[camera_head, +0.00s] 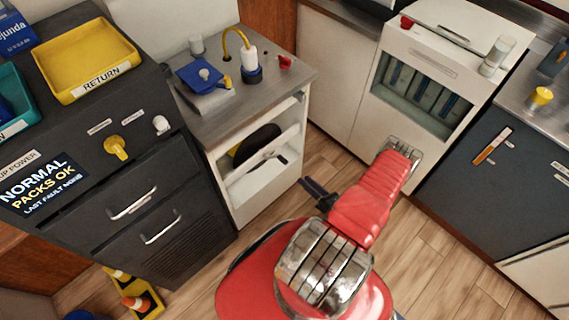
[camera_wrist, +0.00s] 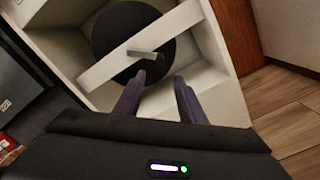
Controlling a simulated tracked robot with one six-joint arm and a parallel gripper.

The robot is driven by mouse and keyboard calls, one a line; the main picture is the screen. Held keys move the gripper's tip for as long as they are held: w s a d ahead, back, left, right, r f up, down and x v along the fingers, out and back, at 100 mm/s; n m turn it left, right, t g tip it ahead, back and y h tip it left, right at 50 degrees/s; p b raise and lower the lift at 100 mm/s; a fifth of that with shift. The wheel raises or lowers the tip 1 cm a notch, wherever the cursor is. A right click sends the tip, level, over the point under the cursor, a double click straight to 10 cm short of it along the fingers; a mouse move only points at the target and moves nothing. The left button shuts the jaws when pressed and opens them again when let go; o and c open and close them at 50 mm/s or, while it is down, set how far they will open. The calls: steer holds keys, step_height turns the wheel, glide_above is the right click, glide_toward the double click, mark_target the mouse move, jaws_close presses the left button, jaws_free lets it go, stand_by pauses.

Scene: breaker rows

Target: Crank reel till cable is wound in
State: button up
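The dark round reel (camera_head: 257,143) sits in an open bay of the white cabinet; it also shows in the wrist view (camera_wrist: 117,32). A pale bar crosses its face, and a small grey crank handle (camera_wrist: 150,54) sticks out in front of it. My gripper (camera_head: 312,190) is in front of the cabinet, to the right of the reel in the head view. In the wrist view its two dark fingers (camera_wrist: 159,92) are apart, with nothing between them, just below the handle and not touching it. I cannot make out the cable for certain; a yellow edge shows beside the reel.
A dark cabinet (camera_head: 140,210) with drawer handles stands left of the bay. A blue device (camera_head: 203,76) and a white bottle with a yellow tube (camera_head: 250,62) stand on the counter above. Wooden floor (camera_head: 440,250) lies open at right.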

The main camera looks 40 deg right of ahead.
mark_target(286, 164)
steer(key=shift+w+a, duration=0.2)
steer(key=shift+w, duration=6.55)
jaws_close()
steer(key=shift+a, duration=0.1)
